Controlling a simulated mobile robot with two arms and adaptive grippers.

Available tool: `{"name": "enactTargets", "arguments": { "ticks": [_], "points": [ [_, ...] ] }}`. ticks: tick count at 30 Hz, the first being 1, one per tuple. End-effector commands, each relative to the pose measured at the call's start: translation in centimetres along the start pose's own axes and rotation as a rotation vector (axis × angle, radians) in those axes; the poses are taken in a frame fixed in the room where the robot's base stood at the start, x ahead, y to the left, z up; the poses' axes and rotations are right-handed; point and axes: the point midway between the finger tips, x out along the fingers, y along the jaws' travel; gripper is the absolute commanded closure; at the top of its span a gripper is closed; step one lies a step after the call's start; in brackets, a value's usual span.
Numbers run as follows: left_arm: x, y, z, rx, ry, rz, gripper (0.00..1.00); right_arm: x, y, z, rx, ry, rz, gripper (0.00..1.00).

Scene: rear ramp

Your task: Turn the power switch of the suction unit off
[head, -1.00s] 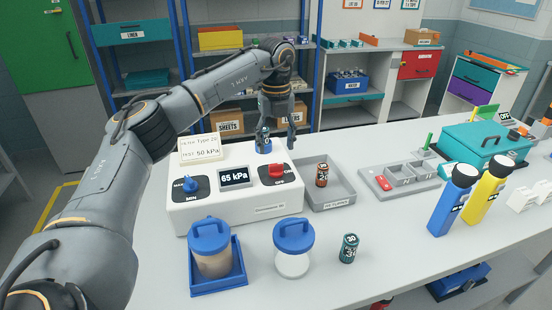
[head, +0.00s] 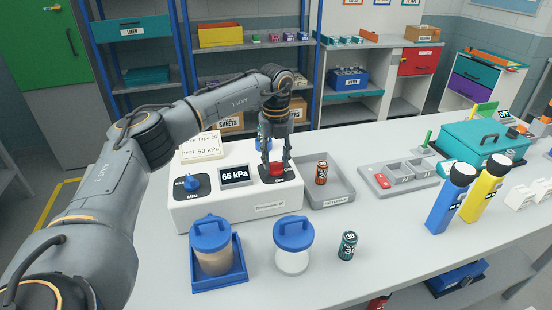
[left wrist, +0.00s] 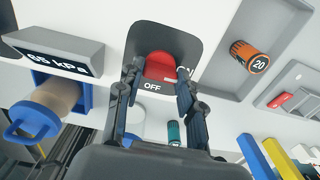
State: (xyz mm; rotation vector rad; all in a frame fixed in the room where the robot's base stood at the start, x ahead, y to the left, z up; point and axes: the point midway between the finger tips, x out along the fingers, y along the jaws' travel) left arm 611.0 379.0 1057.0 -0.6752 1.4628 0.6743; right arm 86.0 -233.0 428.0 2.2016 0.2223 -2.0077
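The suction unit (head: 240,212) is a white box on the bench with a display (head: 235,175) reading 65 kPa. Its red power switch (head: 277,169) sits on a dark plate at the unit's right end. In the left wrist view the red switch (left wrist: 160,66) shows with OFF below it and ON at its right, partly covered. My left gripper (head: 274,163) points down at the switch. In the left wrist view the left gripper (left wrist: 160,76) has its fingers apart, one on each side of the switch; I cannot tell whether they touch it. My right gripper is not in view.
A blue dial (head: 192,184) is on the unit's left. Two blue-lidded jars (head: 212,255) (head: 293,262) and a small dark can (head: 347,246) stand in front. A grey tray (head: 340,195) holding an orange-red can (head: 321,173) lies close to the right. Blue (head: 450,200) and yellow torches stand farther right.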

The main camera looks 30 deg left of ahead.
Motion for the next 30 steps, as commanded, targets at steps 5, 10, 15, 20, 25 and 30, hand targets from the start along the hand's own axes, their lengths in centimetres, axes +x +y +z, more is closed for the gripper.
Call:
{"name": "enactTargets", "arguments": {
  "ticks": [5, 10, 15, 20, 25, 30],
  "points": [
    [0.0, 0.0, 0.0, 0.006, 0.000, 0.001, 0.94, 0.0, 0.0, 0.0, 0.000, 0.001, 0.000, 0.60],
    [0.0, 0.0, 0.0, 0.046, 0.001, 0.002, 0.94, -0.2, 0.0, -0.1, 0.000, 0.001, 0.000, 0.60],
    [-0.1, 0.0, 0.0, 0.139, 0.001, 0.002, 0.94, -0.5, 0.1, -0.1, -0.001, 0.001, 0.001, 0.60],
    [-0.1, 0.0, 0.0, 0.271, 0.002, 0.002, 0.94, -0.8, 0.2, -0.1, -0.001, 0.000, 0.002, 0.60],
    [-0.1, 0.0, 0.0, 0.432, 0.001, 0.002, 0.94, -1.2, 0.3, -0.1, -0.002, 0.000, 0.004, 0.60],
    [-0.1, 0.0, 0.0, 0.593, 0.002, 0.001, 0.94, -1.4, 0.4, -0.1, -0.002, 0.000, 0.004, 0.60]
  ]
}}
